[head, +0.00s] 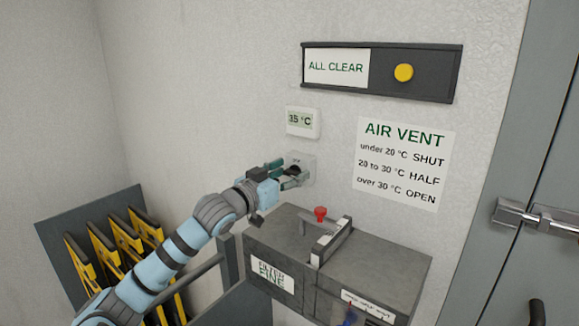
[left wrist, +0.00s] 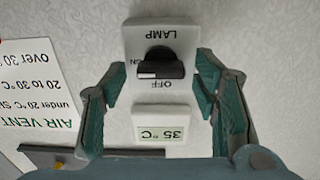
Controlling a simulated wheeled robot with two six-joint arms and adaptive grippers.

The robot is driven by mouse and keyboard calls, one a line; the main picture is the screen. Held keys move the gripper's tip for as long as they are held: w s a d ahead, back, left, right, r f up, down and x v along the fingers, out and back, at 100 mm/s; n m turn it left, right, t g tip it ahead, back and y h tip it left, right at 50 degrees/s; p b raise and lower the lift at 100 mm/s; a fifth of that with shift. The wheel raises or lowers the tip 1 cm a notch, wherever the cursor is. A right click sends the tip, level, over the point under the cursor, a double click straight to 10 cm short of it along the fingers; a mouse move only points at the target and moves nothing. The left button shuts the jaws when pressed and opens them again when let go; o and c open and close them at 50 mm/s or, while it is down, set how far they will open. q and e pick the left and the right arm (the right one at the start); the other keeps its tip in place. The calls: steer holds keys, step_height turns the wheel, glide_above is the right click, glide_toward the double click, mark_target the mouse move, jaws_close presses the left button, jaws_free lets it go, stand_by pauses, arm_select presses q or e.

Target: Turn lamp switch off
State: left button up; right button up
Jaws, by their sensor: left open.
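The lamp switch is a pale plate (head: 306,164) on the wall, partly hidden by my gripper in the head view. In the left wrist view it appears upside down, with a black rotary knob (left wrist: 165,70) between the words LAMP and OFF. The knob lies across the plate, and its white mark is at the picture's left end, beside the partly covered ON label. My left gripper (head: 284,175) is at the switch. Its green-padded fingers are open, one on each side of the plate, and the knob is not gripped. My right gripper is not in view.
A thermometer (head: 303,122) reading 35 °C is just above the switch. An ALL CLEAR panel (head: 429,74) with a yellow disc and an AIR VENT sign (head: 404,162) are to the right. A grey box (head: 350,252) with a red knob (head: 320,213) juts out below.

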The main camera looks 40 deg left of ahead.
arm_select(q)
steer(key=shift+f, duration=0.1)
steer(key=c, duration=1.2)
steer(key=shift+o, duration=0.2)
steer(key=shift+a, duration=0.1)
steer(key=shift+n, duration=0.5)
steer(key=n, duration=0.3)
steer(key=shift+n, duration=0.3)
steer(key=n, duration=0.4)
steer(key=shift+a+n, duration=0.1)
steer(key=shift+n, duration=0.2)
steer(key=n, duration=0.4)
steer(key=n+b, duration=0.1)
steer(key=n, duration=0.3)
steer(key=shift+s+n, duration=0.1)
steer(key=shift+n, duration=0.2)
